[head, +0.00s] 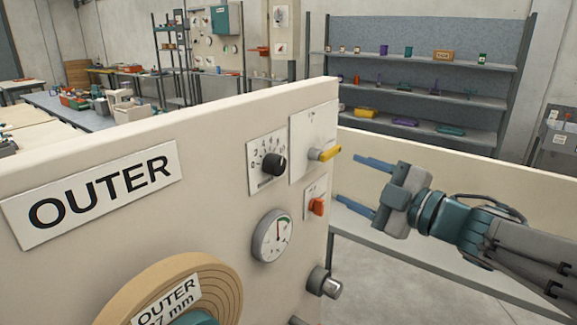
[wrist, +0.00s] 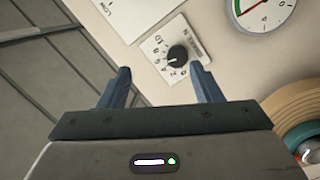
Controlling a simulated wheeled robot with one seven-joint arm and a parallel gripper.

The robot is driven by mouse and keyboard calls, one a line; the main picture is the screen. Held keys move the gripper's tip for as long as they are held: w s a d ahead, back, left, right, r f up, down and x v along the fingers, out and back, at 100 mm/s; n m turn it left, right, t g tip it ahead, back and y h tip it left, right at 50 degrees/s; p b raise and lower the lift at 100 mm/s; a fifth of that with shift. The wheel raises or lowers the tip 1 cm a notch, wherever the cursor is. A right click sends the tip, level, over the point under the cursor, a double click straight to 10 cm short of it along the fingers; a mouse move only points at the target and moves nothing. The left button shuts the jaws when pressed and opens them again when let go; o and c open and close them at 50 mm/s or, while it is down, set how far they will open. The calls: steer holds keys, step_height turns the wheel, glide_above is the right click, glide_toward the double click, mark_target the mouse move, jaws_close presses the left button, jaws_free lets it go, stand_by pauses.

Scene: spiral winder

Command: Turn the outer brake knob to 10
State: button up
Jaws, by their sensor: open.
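The outer brake knob is a round black knob (head: 274,163) on a white numbered dial plate (head: 258,179), right of the OUTER sign on the cream panel. In the wrist view the black knob (wrist: 178,55) shows between and beyond the fingertips, nearer the right finger. The plate reads BRAKE N there, with 10 toward the upper left; I cannot tell the exact setting. My gripper (head: 348,179) is open and empty, off the panel's right edge in the head view. Its blue-grey fingers (wrist: 160,68) show apart in the wrist view and do not touch the knob.
A yellow lever (head: 325,154) sticks out right of the knob, with an orange switch (head: 317,205) below it. A gauge (head: 272,235), a silver cylinder (head: 325,283) and a tan roll (head: 200,275) are lower on the panel. Shelves (head: 420,65) stand behind.

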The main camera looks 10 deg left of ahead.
mark_target(280, 166)
steer(key=w+a+n+g, duration=0.1)
steer(key=a, duration=0.3)
steer(key=w+a+y+p, duration=0.1)
steer(key=a, duration=0.4)
steer(key=w+a+n+g+p, duration=0.1)
steer(key=a, duration=0.4)
steer(key=shift+a+n+g, duration=0.15)
steer(key=shift+n+g, duration=0.15)
steer(key=c, duration=1)
